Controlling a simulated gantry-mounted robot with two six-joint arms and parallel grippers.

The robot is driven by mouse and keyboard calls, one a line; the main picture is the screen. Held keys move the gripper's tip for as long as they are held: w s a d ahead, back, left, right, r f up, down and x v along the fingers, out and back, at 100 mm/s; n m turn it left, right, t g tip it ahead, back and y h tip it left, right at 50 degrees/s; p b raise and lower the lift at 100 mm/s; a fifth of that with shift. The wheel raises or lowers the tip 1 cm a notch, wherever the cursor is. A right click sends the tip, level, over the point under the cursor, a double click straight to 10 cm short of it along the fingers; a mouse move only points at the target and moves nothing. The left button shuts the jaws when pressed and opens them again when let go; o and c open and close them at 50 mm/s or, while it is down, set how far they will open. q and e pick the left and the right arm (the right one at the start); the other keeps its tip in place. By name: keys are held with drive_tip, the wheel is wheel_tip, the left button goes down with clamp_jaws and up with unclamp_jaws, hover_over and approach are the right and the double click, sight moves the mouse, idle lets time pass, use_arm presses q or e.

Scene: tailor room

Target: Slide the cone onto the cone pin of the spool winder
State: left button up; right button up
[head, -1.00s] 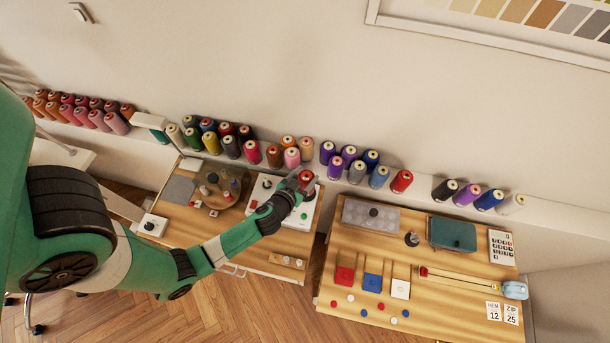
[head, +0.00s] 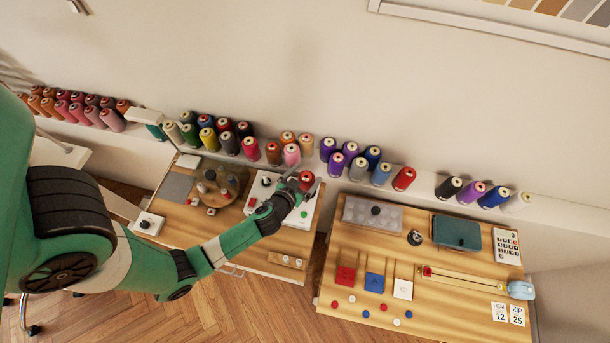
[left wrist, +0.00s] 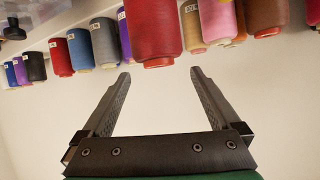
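A red cone (head: 306,181) stands over the right part of the white spool winder (head: 292,213), near its back. It appears seated there; the cone pin itself is hidden, so I cannot tell how low it sits. My left gripper (head: 306,178) reaches in from the front left, its two fingers spread on either side of the cone. In the left wrist view the fingers (left wrist: 159,74) are wide apart with nothing clamped, and the red cone (left wrist: 153,35) shows in the gap, beyond the tips. My right gripper is in no view.
A round wooden tray (head: 235,198) lies left of the winder.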

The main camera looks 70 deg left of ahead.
use_arm(q)
drive_tip(key=v, duration=1.1)
drive_tip(key=shift+s+d+r+b, duration=0.15)
drive_tip(key=shift+s+d+b, duration=0.05)
drive_tip(key=shift+s+b, duration=0.1)
